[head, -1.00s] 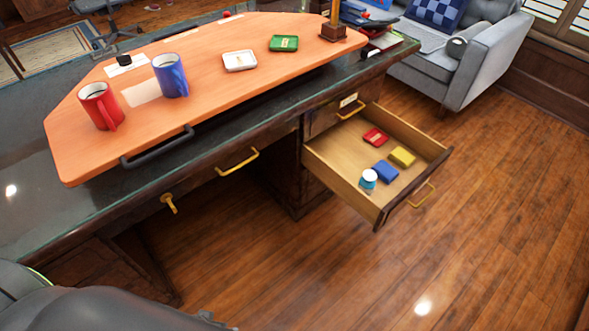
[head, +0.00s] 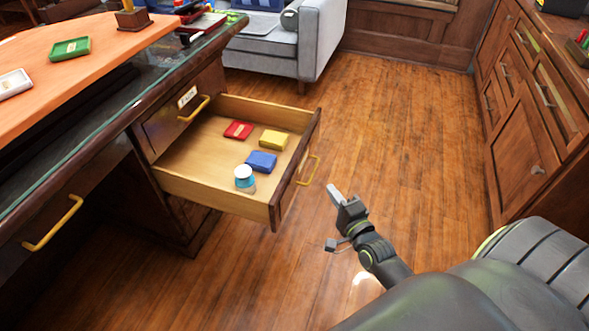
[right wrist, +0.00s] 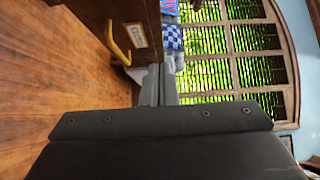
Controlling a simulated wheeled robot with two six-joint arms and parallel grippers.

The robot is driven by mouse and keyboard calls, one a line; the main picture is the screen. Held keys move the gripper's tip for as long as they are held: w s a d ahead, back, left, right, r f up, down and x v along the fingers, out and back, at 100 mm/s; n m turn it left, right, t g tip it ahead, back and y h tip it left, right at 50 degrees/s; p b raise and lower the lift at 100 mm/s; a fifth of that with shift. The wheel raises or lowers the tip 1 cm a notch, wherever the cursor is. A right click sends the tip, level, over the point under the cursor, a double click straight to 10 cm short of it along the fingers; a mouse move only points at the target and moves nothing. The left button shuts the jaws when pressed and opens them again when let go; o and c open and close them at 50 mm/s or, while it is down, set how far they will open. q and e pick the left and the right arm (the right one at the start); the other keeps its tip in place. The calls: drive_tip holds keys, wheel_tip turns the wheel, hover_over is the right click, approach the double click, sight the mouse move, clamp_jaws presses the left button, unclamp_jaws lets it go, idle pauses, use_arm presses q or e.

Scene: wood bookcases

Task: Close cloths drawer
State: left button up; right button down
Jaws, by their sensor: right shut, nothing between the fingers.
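A wooden drawer (head: 276,205) stands pulled out from the right side of the desk in the head view, with a yellow handle (head: 309,170) on its front. Inside lie a red item (head: 239,130), a yellow item (head: 273,140), a blue item (head: 261,162) and a small white and blue jar (head: 244,177). My right gripper (head: 334,192) is shut and empty, just right of the drawer front and apart from the handle. The right wrist view shows its two fingers together (right wrist: 158,85). My left gripper is out of view.
A shut, labelled drawer (head: 166,136) with a yellow handle (head: 193,109) is above the open one. A grey sofa (head: 315,50) stands behind, and wooden cabinets (head: 520,150) line the right. The wood floor (head: 410,130) between is clear.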

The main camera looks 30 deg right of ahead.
approach(298, 159)
drive_tip(key=w+d, duration=0.2)
drive_tip(key=d, duration=0.1)
drive_tip(key=w+a, duration=0.2)
drive_tip(key=w, duration=0.1)
drive_tip(key=shift+r+p, duration=0.2)
drive_tip(key=shift+p, duration=0.1)
drive_tip(key=shift+w+a, duration=0.25)
drive_tip(key=shift+a, duration=0.05)
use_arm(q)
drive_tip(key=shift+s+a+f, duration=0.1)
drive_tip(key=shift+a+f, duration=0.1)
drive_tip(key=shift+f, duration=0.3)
use_arm(e)
drive_tip(key=shift+w, duration=0.1)
